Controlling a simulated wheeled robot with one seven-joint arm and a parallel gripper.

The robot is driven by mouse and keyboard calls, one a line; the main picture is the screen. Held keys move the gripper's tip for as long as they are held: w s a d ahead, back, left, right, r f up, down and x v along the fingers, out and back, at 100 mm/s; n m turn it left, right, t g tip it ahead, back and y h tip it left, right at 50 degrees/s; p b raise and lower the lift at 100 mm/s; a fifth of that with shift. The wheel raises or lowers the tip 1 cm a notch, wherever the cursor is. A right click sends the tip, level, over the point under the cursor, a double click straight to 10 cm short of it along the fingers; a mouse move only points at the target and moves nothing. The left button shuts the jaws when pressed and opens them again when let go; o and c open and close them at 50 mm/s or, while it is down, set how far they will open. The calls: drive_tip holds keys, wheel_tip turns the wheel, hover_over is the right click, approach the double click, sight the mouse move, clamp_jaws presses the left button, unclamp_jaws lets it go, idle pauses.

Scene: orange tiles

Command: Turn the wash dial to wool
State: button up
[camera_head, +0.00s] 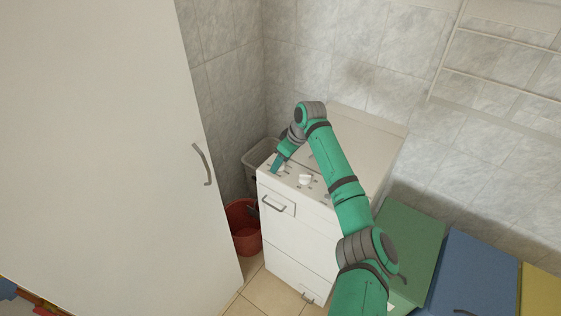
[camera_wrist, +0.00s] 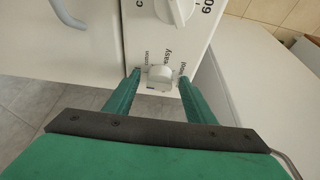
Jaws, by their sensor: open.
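The white washing machine (camera_head: 290,235) stands in the corner, with its control panel on the top front. In the wrist view a small white wash dial (camera_wrist: 159,77) sits on the panel with labels around it; "easy" and what looks like "wool" on its right can be read. My gripper (camera_wrist: 158,82) is open, with one green fingertip to the left of this dial and one to the right, and a gap shows on both sides. In the head view my gripper (camera_head: 276,166) is at the panel's left end and mostly hides the small dial.
A larger white knob (camera_wrist: 176,8) with a "60" mark is beside the small dial; it also shows in the head view (camera_head: 305,180). A tall white cabinet (camera_head: 110,150) is at left, a red bucket (camera_head: 244,228) by the machine, and green (camera_head: 412,240) and blue (camera_head: 470,275) bins at right.

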drive_tip(key=c, duration=1)
drive_tip(key=shift+c, duration=0.2)
